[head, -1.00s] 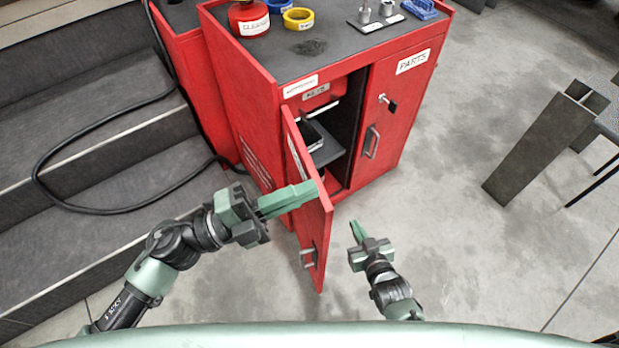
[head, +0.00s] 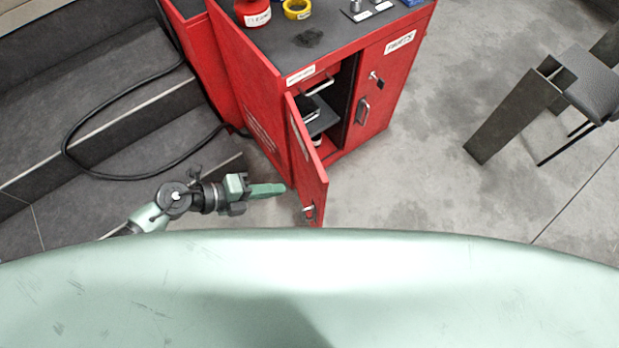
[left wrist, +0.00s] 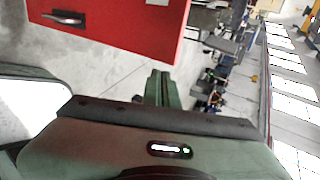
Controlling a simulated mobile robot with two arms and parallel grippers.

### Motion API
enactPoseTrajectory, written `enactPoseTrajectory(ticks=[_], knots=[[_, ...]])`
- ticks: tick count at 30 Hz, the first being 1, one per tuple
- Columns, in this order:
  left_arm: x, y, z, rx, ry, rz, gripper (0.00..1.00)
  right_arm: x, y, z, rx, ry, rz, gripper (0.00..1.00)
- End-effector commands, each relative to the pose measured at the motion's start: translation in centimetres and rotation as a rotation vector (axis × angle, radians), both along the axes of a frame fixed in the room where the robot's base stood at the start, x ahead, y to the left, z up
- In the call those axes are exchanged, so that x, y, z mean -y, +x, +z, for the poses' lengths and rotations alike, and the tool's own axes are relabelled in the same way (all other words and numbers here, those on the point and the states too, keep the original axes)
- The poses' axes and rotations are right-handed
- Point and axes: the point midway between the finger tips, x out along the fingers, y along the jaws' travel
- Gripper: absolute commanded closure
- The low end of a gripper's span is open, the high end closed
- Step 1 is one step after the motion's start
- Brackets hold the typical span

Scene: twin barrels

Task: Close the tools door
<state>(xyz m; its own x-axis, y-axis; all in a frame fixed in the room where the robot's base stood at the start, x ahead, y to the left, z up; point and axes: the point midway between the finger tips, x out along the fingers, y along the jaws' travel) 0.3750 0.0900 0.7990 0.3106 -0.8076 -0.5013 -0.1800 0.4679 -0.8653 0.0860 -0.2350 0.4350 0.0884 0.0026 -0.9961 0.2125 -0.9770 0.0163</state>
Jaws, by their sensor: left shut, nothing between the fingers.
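The tools door (head: 309,166) is the red left door of the red cabinet (head: 240,80), and it stands wide open toward me in the head view. Its silver handle (head: 309,211) is low near its free edge. My left gripper (head: 284,188) is shut and empty, on the left, outer side of the door, with its tips close to the panel; I cannot tell if they touch. In the left wrist view the door (left wrist: 130,25) fills the top, above the fingers (left wrist: 160,88). My right gripper is out of view.
Steps with a black hose (head: 100,176) lie to the left. A dark metal beam (head: 512,115) and a chair (head: 590,85) stand on the right. The floor between is clear.

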Motion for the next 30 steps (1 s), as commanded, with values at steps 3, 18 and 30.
enactPoseTrajectory(ticks=[3, 18, 30], knots=[[2.4, 1.0, -1.1, 0.000, -0.005, 0.001, 1.00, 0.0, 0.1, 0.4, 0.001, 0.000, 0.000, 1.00], [8.5, 3.2, -2.8, 0.000, -0.002, -0.001, 1.00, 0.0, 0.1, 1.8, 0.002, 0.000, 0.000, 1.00], [8.7, 3.3, -2.9, 0.001, -0.002, 0.000, 1.00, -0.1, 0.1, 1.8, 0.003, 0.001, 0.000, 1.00]])
